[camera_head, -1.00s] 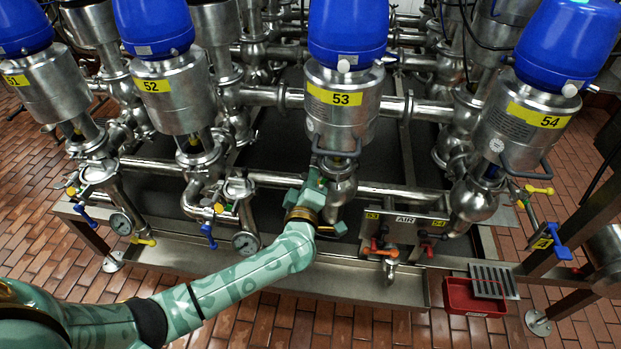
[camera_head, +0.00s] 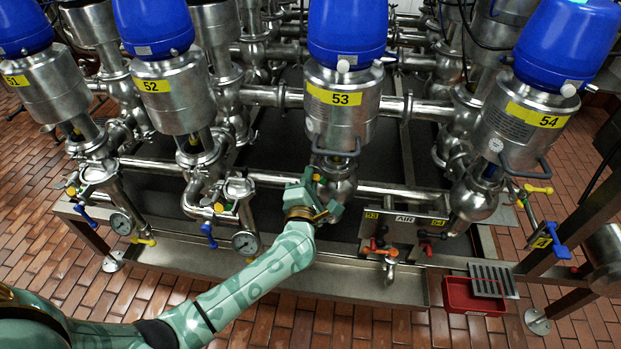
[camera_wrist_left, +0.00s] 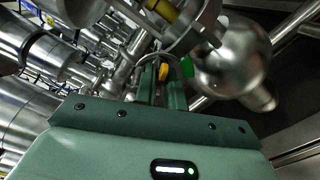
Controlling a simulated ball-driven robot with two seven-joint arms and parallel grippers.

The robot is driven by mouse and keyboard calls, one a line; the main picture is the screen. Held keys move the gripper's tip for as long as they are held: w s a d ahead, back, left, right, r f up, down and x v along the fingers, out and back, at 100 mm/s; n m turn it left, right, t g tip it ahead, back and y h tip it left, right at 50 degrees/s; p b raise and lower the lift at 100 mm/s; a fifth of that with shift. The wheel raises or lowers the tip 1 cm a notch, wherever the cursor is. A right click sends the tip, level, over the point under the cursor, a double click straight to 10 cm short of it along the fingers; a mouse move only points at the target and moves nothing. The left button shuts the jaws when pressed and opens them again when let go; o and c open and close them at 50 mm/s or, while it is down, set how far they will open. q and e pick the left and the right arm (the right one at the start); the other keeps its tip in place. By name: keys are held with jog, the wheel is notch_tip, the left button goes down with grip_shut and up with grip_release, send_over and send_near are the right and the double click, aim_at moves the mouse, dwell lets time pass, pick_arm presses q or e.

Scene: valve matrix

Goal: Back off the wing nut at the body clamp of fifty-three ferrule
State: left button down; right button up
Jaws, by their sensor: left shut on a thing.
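The valve with the yellow 53 label (camera_head: 340,97) stands at the centre of the head view, with a blue top and a steel body. My left gripper (camera_head: 312,180) is at its lower body, at the left side of the rounded housing (camera_head: 342,186). In the left wrist view its fingers (camera_wrist_left: 163,88) are closed around a small yellow piece (camera_wrist_left: 163,72), which looks like the wing nut. The clamp is mostly hidden by the gripper. My right gripper is not in view.
Valve 52 (camera_head: 168,95) stands to the left and valve 54 (camera_head: 528,115) to the right. A pressure gauge (camera_head: 245,243) is left of my wrist. An AIR panel (camera_head: 405,222) with red-handled taps is to the right. A steel trough (camera_head: 345,285) runs below.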

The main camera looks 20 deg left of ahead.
pick_arm(q)
jog(key=n, duration=0.3)
jog(key=n+b, duration=0.1)
jog(key=n, duration=0.2)
jog(key=shift+s+f+n, duration=0.1)
jog(key=shift+f+n, duration=0.1)
jog(key=shift+n, duration=0.1)
jog(key=n+b, duration=0.2)
jog(key=n, duration=0.3)
jog(key=shift+r, duration=0.1)
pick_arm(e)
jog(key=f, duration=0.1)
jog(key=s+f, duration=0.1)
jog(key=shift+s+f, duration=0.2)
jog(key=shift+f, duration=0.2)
pick_arm(q)
jog(key=shift+n, duration=0.3)
jog(key=c, duration=1.6)
grip_release()
jog(key=shift+r, duration=0.1)
